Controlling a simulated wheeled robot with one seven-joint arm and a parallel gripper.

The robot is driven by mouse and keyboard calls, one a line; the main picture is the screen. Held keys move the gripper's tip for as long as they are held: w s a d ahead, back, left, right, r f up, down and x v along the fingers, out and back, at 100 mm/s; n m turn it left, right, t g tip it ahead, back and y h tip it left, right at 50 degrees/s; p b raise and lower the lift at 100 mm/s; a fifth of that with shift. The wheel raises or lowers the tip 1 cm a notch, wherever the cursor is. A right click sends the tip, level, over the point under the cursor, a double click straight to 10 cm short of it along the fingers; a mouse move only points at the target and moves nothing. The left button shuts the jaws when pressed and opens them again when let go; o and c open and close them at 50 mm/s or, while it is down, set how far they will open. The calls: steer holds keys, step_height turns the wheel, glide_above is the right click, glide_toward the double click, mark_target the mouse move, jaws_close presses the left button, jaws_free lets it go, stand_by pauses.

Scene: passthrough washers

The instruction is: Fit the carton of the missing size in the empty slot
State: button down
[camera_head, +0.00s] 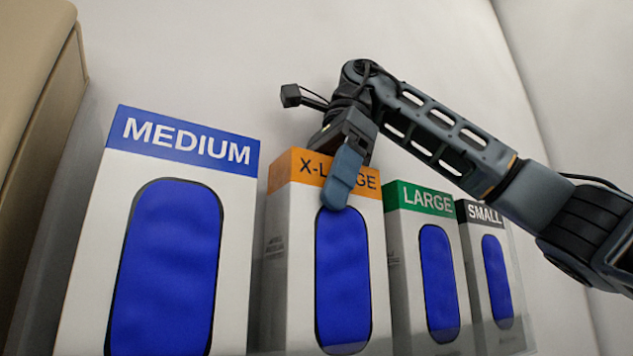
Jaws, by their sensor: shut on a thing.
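The X-LARGE carton (292,235), white with an orange band and a blue window, stands upright second from the left. My gripper (341,183) is shut on its upper part. One blue-grey finger lies over the front of the orange band and covers part of the lettering. The other finger is hidden. The MEDIUM carton (236,222), with a blue band, is at the left and looks nearest. The LARGE carton (402,255), with a green band, and the SMALL carton (468,255), with a dark band, stand to the right. The carton bottoms and any slot edges are not clearly visible.
A tan box-like body (35,90) stands at the upper left edge. A pale wall (220,50) lies behind the cartons. My arm reaches in from the right, above the LARGE and SMALL cartons. A narrow gap separates the MEDIUM and X-LARGE cartons.

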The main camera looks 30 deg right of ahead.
jaws_free()
stand_by(0.4)
steer(key=shift+r, duration=0.1)
